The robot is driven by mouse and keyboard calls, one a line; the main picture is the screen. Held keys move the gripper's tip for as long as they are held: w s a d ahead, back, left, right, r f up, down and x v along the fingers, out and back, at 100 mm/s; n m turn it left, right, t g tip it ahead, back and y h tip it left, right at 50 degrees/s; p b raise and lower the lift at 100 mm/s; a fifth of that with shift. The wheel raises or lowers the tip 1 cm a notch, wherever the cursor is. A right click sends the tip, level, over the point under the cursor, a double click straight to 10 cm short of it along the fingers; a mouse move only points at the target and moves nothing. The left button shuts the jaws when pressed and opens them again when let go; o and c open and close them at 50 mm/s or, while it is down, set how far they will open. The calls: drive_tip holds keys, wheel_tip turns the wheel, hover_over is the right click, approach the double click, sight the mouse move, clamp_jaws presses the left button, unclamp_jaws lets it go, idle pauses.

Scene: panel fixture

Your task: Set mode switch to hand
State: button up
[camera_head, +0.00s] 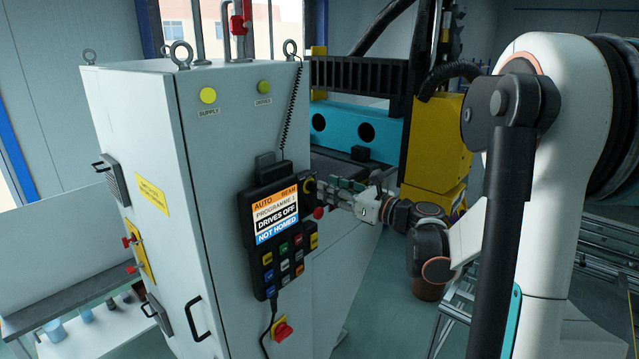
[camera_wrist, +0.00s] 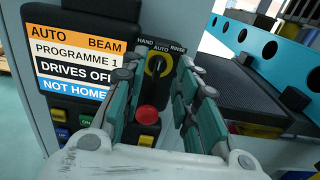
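The pendant's screen (camera_wrist: 80,60) reads AUTO, BEAM, PROGRAMME 1, DRIVES OFF, NOT HOMED; the screen also shows in the head view (camera_head: 275,215). My gripper (camera_wrist: 160,80) is open, its green-padded fingers left and right of the switch in the wrist view, with a gap showing around the knob. In the head view my gripper (camera_head: 328,192) is at the pendant's right edge; contact cannot be told.
A red button (camera_wrist: 147,114) lies just below the switch, between my fingers in the picture. Coloured keys (camera_head: 284,262) fill the pendant's lower part. A red rotary handle (camera_head: 283,329) is lower on the cabinet (camera_head: 215,200). A blue machine beam (camera_head: 350,128) stands behind.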

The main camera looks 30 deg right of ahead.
sight(313, 187)
drive_tip(key=shift+x, duration=2.3)
drive_tip(key=shift+s, duration=0.1)
clamp_jaws()
